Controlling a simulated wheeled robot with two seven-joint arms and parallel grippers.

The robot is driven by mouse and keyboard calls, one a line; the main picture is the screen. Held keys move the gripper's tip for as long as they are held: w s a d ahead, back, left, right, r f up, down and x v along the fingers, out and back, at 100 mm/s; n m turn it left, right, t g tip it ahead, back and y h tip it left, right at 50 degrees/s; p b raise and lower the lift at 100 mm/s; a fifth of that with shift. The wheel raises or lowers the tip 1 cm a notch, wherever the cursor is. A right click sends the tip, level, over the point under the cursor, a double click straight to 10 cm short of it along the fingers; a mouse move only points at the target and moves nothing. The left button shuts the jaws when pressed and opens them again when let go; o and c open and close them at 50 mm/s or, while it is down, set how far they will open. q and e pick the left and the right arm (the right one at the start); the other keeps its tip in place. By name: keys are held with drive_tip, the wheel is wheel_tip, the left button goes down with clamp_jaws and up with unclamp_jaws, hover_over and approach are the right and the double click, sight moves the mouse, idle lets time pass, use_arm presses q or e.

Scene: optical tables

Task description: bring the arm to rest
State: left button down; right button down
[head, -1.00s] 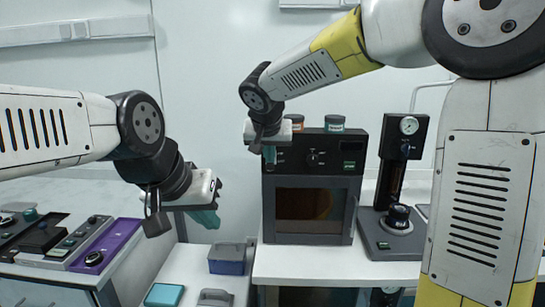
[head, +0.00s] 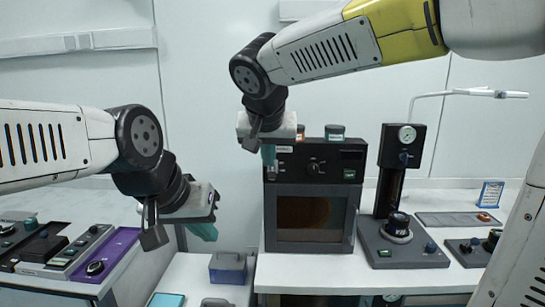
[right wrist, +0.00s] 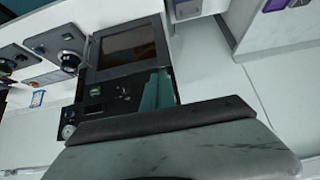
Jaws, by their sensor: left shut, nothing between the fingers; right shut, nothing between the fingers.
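My left gripper (head: 204,230) shows in the head view at the left, its teal fingers pointing down and to the right. It is shut and empty, in the air above the lower bench. My right gripper (head: 269,155) hangs in front of the dark oven's upper left part, fingers down. It is shut and empty. In the right wrist view, the teal fingers of my right gripper (right wrist: 155,95) show beside the oven front, partly hidden by the dark gripper body. My right arm reaches in from the upper right of the head view.
A dark oven (head: 314,254) with jars on top stands on the white bench. Right of it is a gauge stand (head: 395,165). At left are a purple-sided instrument (head: 112,250) and a lidded grey-blue box (head: 227,268). The bench's right part holds a small blue sign (head: 489,194).

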drive_tip(key=shift+s, duration=0.3)
drive_tip(key=s+d+f+y, duration=0.1)
drive_tip(key=s+d+f, duration=0.3)
drive_tip(key=s+d, duration=0.3)
drive_tip(key=s+d+f+g+y, duration=0.1)
drive_tip(key=s+d+f, duration=0.4)
drive_tip(key=s+d, duration=0.3)
drive_tip(key=d, duration=0.3)
drive_tip(key=shift+n+g, duration=0.3)
drive_tip(key=shift+f, duration=0.1)
